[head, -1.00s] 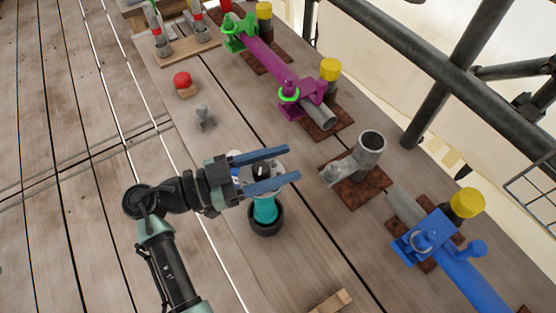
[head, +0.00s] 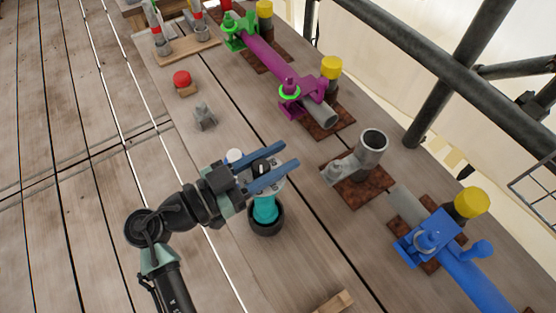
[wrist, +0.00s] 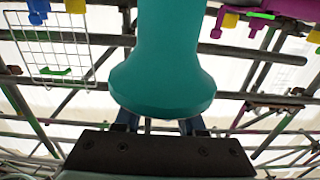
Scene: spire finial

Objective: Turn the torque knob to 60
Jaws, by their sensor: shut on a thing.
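A teal tool (head: 265,208) stands upright in a dark round holder (head: 266,229) on the plank deck. At its top is a grey head with a small black knob (head: 262,166). My gripper (head: 289,156) comes in from the left, its two blue fingers on either side of the knob, shut on it. Their tips reach past the knob to the upper right. In the wrist view the teal tool (wrist: 163,65) fills the middle, in front of the fingers. The knob's scale and setting cannot be read.
A grey pipe stub (head: 371,150) stands on a rusty plate to the right. A blue clamp assembly (head: 428,238) is at lower right, a magenta and green one (head: 272,65) at the top. A red button (head: 182,78) and a grey fitting (head: 204,117) sit at upper left.

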